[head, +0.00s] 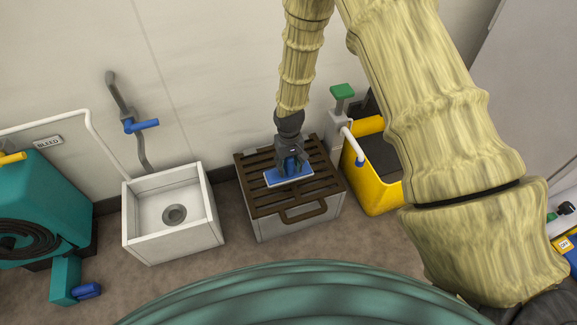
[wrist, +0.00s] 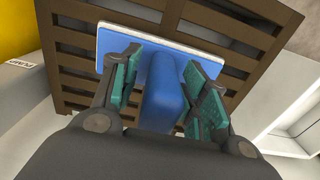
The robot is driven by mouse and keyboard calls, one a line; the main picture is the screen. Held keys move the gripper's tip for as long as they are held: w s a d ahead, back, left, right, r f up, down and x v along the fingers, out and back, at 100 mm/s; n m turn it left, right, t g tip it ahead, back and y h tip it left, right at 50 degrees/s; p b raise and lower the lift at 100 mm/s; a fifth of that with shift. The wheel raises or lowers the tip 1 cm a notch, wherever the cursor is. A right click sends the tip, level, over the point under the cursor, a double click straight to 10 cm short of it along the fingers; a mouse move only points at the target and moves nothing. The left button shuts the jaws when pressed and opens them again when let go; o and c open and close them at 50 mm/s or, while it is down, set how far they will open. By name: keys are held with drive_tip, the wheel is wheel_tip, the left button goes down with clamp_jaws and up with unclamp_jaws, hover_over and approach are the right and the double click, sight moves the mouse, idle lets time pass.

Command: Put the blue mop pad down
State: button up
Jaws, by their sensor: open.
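The blue mop pad (head: 289,174) lies flat on the brown slatted grate (head: 262,198) of a grey box. It has a white edge and a raised blue grip block. In the wrist view the pad (wrist: 206,72) rests on the slats, with its block (wrist: 163,92) standing between the fingers. My gripper (head: 290,160) is directly above the pad, pointing down. In the wrist view my gripper (wrist: 160,95) is open, one teal-padded finger on each side of the block. A gap shows on the left side; contact on the right side cannot be told.
A white sink basin (head: 173,213) stands left of the grate box. A yellow bucket (head: 372,190) and a green-topped pump handle (head: 342,91) stand close on its right. A teal machine (head: 45,205) with a coiled hose is at far left. Open floor (head: 225,245) lies in front.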

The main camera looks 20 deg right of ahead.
wheel_tip(320, 180, up, 11)
drive_tip(key=p, duration=0.4)
drive_tip(key=shift+y, duration=0.4)
drive_tip(key=s+f, duration=0.3)
drive_tip(key=s, duration=0.2)
drive_tip(key=s+f, duration=0.4)
drive_tip(key=s, duration=0.1)
drive_tip(key=s+f, duration=0.4)
drive_tip(key=s, duration=0.1)
drive_tip(key=shift+s+d, duration=0.25)
drive_tip(key=s+d+f, duration=0.1)
drive_tip(key=s+f, duration=0.1)
drive_tip(key=s, duration=0.8)
drive_tip(key=s+d+f, duration=0.1)
drive_tip(key=s, duration=0.9)
drive_tip(key=shift+s+d+f+m+h, duration=0.3)
drive_tip(key=shift+d+f+m+h, duration=0.05)
drive_tip(key=shift+m+h, duration=0.05)
drive_tip(key=shift+r, duration=0.1)
wheel_tip(320, 180, up, 32)
drive_tip(key=p, duration=3.2)
drive_tip(key=shift+o, duration=0.5)
drive_tip(key=shift+f, duration=0.2)
